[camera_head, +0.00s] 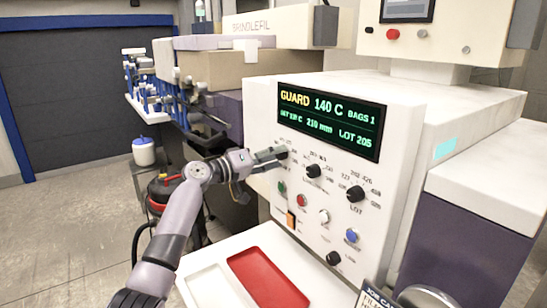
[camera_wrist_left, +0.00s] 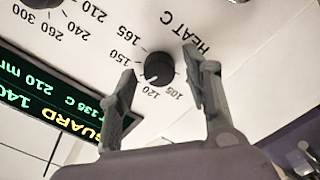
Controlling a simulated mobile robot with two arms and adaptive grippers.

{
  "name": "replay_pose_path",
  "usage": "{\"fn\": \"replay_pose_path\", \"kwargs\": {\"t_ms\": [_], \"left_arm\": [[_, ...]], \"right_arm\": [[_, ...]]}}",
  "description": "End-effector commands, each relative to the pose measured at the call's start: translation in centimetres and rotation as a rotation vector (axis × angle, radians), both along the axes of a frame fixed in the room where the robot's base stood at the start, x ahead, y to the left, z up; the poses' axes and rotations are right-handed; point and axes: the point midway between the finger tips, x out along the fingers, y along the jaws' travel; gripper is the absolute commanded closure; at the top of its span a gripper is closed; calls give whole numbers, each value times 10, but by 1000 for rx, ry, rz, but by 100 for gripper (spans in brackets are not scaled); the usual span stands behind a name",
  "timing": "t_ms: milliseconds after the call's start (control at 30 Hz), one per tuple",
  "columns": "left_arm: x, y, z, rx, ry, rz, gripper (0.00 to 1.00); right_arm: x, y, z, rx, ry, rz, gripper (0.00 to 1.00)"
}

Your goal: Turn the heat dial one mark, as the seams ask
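The heat dial (camera_wrist_left: 159,69) is a black knob on the white panel, labelled HEAT C, with marks 105, 120, 150 and 165 readable around it. Its pale pointer line faces lower left in the wrist view; the mark beyond it is hidden by a finger. My left gripper (camera_wrist_left: 160,62) is open, with one finger on each side of the dial and visible gaps to the knob. In the head view my left gripper (camera_head: 278,154) is at the panel's left dial and mostly covers it. The display (camera_head: 331,120) reads GUARD, 140 C, BAGS 1, LOT 205; the wrist view shows 135 C. My right gripper is not in view.
Two more black dials, the middle one (camera_head: 313,171) and the LOT dial (camera_head: 355,193), sit to the right. Coloured buttons, including a red one (camera_head: 301,200), are below. A red tray (camera_head: 268,279) lies under the panel. A job card (camera_head: 374,298) stands at the bottom.

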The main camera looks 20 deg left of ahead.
Motion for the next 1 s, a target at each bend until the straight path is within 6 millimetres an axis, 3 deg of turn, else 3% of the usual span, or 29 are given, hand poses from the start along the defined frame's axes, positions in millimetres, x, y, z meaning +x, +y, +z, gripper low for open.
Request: {"fn": "replay_pose_path", "kwargs": {"t_ms": [433,800,1000], "left_arm": [[-8,8,-1,2,1,1,52],[-67,53,-2,4,2,2,52],[-89,69,-1,2,1,0,52]], "right_arm": [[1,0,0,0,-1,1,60],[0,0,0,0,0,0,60],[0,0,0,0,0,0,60]]}}
